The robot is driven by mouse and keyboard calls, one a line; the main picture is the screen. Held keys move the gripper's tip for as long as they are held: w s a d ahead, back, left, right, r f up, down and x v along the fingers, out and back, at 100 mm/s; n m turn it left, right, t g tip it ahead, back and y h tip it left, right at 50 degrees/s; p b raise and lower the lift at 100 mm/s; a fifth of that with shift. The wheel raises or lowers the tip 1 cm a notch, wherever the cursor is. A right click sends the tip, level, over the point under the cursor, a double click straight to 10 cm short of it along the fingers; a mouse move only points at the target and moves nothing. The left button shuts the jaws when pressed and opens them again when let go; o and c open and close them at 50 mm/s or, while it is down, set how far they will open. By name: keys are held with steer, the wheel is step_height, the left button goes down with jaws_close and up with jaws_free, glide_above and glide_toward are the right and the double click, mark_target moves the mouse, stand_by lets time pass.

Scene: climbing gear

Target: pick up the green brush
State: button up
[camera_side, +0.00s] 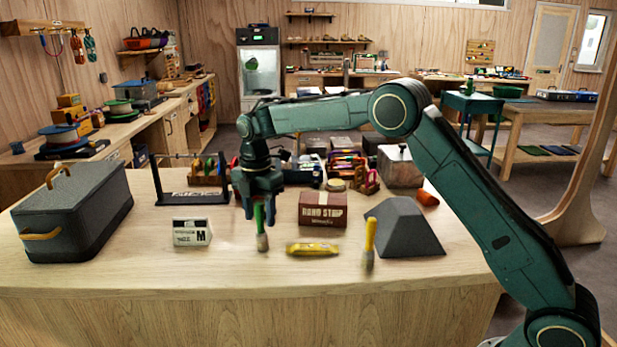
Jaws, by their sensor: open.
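The green brush (260,226) stands near the front of the wooden bench, its green handle up and its pale bristle end down. My gripper (258,212) points down right over it, with the fingers on either side of the upper handle. The jaws are open. The top of the handle is partly hidden by the gripper, and I cannot tell whether a finger touches it.
A white size card (191,232) and a large grey case (72,211) are to the left. The bench front is clear.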

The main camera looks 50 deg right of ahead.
mark_target(261, 227)
steer(key=shift+f, duration=1.45)
jaws_close()
